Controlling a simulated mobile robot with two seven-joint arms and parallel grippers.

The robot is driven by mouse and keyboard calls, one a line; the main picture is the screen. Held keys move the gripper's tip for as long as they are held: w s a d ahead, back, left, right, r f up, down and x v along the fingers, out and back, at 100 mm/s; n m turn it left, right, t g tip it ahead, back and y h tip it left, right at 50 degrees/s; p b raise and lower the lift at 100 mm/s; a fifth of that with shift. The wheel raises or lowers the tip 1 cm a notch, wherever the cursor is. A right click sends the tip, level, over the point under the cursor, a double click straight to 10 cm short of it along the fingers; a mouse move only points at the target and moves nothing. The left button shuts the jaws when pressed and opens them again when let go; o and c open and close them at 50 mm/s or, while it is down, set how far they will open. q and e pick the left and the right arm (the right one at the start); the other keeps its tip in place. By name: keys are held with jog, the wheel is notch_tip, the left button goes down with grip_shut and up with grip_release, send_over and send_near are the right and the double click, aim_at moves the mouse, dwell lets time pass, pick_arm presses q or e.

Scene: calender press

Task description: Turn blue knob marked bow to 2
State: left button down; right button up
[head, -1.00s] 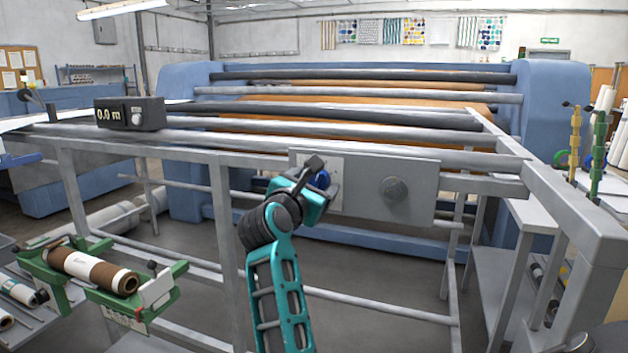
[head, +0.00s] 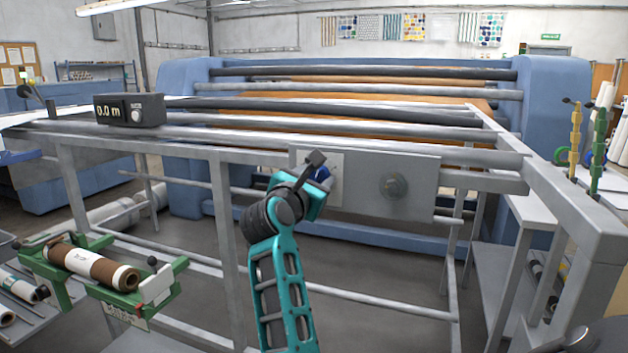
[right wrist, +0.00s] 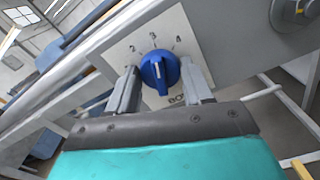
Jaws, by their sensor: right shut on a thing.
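The blue knob (right wrist: 160,72) sits on a pale dial plate (right wrist: 118,44) with numbers around its upper side and lettering below, partly covered. A "4" reads at the upper right; the other marks are small. The pale pointer line on the knob points roughly up in the right wrist view, near the middle mark. My right gripper (right wrist: 160,87) has one finger on each side of the knob and is shut on it. In the head view the knob (head: 323,174) shows partly behind my right gripper (head: 316,177). My left gripper is not in view.
The plate is on a grey panel (head: 363,193) on the machine's front frame, with a round grey fitting (head: 393,186) to the right. A counter box (head: 130,110) reading 0.0 m stands on the upper rail. A green cradle (head: 135,300) with a roll is at the lower left.

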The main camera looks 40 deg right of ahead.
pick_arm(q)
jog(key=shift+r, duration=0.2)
pick_arm(e)
jog(key=shift+r+n+p, duration=0.15)
jog(key=shift+n+p, duration=0.65)
jog(key=shift+p, duration=0.2)
jog(key=shift+n+p, duration=0.4)
jog(key=shift+p, duration=0.1)
jog(key=shift+n+p, duration=0.8)
jog(key=shift+p, duration=0.05)
jog(key=n+p, duration=0.2)
jog(key=p, duration=0.1)
jog(key=shift+n, duration=0.3)
jog(key=shift+n+p, duration=0.4)
jog(key=shift+n, duration=0.2)
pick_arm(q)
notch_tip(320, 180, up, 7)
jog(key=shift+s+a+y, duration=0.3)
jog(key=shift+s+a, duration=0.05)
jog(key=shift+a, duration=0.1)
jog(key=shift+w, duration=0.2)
pick_arm(e)
jog(key=shift+f, duration=0.2)
